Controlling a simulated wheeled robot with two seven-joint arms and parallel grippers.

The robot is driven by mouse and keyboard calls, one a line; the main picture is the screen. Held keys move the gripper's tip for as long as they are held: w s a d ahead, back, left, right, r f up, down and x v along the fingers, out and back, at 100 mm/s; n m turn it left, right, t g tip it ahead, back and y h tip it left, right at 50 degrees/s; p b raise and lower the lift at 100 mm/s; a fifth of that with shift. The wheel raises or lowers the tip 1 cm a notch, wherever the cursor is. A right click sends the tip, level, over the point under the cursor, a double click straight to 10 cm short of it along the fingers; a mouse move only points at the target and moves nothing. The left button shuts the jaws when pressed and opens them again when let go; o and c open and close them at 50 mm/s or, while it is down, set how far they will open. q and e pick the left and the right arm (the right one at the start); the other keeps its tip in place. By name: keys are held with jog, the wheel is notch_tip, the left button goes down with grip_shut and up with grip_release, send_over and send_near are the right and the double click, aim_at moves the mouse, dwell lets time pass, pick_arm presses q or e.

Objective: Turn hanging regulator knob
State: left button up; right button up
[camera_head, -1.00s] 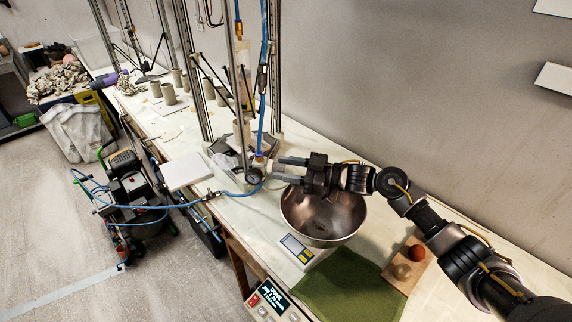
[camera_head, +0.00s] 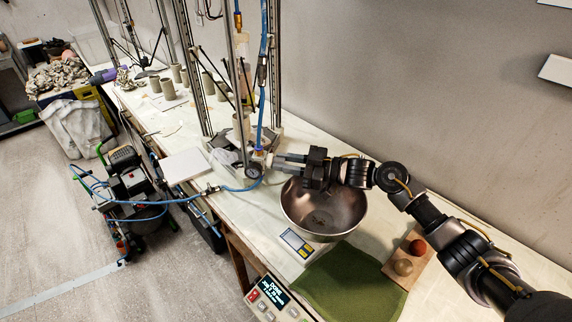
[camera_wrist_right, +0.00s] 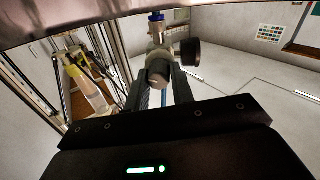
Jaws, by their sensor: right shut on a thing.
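The hanging regulator (camera_head: 258,160) hangs on a blue hose beside the printer frame, with a round dark gauge (camera_head: 253,171) at its left. In the right wrist view the gauge (camera_wrist_right: 190,53) shows edge-on at the right of the regulator body (camera_wrist_right: 160,38). Its grey knob (camera_wrist_right: 158,71) faces my camera. My right gripper (camera_head: 276,163) reaches in from the right, above the bowl. Its fingers, also seen in the right wrist view (camera_wrist_right: 164,84), are shut on the knob, one on each side. My left gripper is in neither view.
A steel bowl (camera_head: 322,210) stands on a scale (camera_head: 297,244) below my right gripper. A green cloth (camera_head: 350,282) and a wooden board (camera_head: 397,278) with two balls lie to the right. A metal frame (camera_head: 275,70) stands behind the regulator. A compressor (camera_head: 130,190) stands on the floor.

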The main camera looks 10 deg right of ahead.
jog(key=shift+f+n+b, duration=0.1)
jog(key=shift+n+b, duration=3.1)
jog(key=shift+b, duration=0.4)
jog(key=o, duration=1)
